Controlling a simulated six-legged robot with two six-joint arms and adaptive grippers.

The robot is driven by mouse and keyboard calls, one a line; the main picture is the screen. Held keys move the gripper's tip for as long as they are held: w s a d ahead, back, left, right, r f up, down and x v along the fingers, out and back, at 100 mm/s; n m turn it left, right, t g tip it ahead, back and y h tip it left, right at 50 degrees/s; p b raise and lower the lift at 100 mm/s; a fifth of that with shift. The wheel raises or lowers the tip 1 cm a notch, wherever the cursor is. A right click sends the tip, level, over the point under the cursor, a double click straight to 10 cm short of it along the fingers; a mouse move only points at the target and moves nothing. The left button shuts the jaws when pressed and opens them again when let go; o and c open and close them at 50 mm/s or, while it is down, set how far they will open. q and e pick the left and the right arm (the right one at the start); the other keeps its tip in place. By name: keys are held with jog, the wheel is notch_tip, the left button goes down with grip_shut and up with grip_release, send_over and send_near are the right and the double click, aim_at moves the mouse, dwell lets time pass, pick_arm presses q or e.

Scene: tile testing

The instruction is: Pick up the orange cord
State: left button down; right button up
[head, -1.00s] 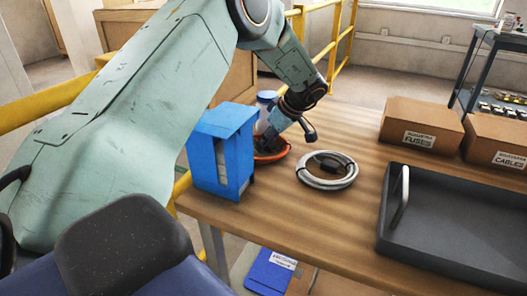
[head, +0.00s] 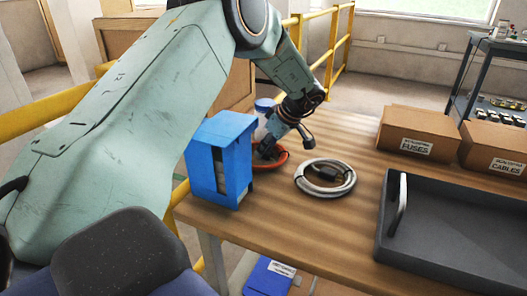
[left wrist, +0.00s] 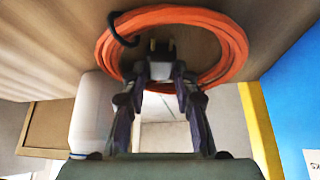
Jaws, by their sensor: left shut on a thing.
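The orange cord (head: 283,157) is a coil at the table's far left edge, beside the blue box, partly hidden by my left gripper. In the left wrist view the coil (left wrist: 232,48) fills the top, with its dark plug (left wrist: 160,48) near the middle. My left gripper (head: 264,150) is down at the coil. Whether the coil is off the table is hard to tell. My right gripper is not in view.
A blue box (head: 221,160) stands close left of the coil, a white bottle (head: 262,122) behind it. A white cable coil (head: 325,177) lies to the right. A dark tray (head: 450,240) and cardboard boxes (head: 419,133) occupy the table's right side. Yellow railing (head: 338,50) stands behind.

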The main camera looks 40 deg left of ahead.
pick_arm(q)
notch_tip(320, 180, up, 28)
jog(key=p, duration=1)
